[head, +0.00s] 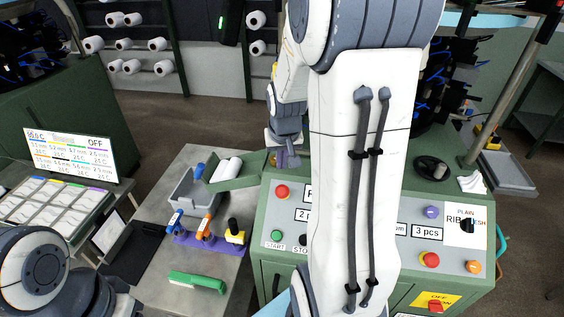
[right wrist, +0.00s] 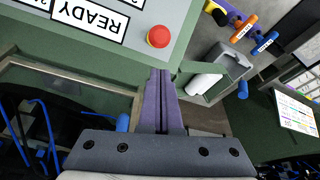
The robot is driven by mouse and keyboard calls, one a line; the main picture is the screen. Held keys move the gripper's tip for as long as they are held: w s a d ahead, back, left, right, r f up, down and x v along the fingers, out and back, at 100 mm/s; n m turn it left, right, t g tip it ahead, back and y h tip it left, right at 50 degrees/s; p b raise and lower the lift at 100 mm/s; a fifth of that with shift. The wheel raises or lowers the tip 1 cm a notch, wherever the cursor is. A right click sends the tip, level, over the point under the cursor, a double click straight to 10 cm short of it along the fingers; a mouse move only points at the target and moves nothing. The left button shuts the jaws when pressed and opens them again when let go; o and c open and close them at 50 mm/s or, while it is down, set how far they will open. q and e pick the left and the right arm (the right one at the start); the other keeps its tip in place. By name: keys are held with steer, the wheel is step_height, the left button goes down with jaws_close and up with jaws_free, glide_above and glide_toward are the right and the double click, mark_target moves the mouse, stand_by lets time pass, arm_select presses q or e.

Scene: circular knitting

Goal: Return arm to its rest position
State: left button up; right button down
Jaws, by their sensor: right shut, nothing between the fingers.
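My right arm (head: 350,170) is raised and covers the middle of the head view, hiding part of the control panel. My right gripper (head: 288,158) hangs beyond the upper left edge of the green machine console (head: 268,225). In the right wrist view its purple fingers (right wrist: 160,100) lie together with nothing between them. A red button (right wrist: 158,36) sits on the panel close to the fingertips, apart from them. Only a rounded joint of my left arm (head: 35,262) shows at the lower left; the left gripper is out of view.
A screen (head: 70,155) stands at the far left. Yarn cones (head: 157,44) hang on the back wall.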

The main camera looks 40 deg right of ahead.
steer(key=shift+a+r, duration=0.1)
steer(key=shift+r, duration=0.05)
stand_by(0.3)
steer(key=s+a+f+n+y+b, duration=0.25)
steer(key=a+n+b, duration=0.3)
steer(key=a, duration=1.35)
steer(key=s+a+f+n+g+b, duration=0.1)
steer(key=s+a+f+n+b, duration=0.1)
steer(key=s+a+n, duration=0.2)
steer(key=s+a+f+n+g+b, duration=0.2)
steer(key=s+a+n, duration=0.2)
steer(key=s, duration=0.9)
steer(key=a, duration=0.3)
steer(key=shift+a+f, duration=0.15)
steer(key=shift+a, duration=0.25)
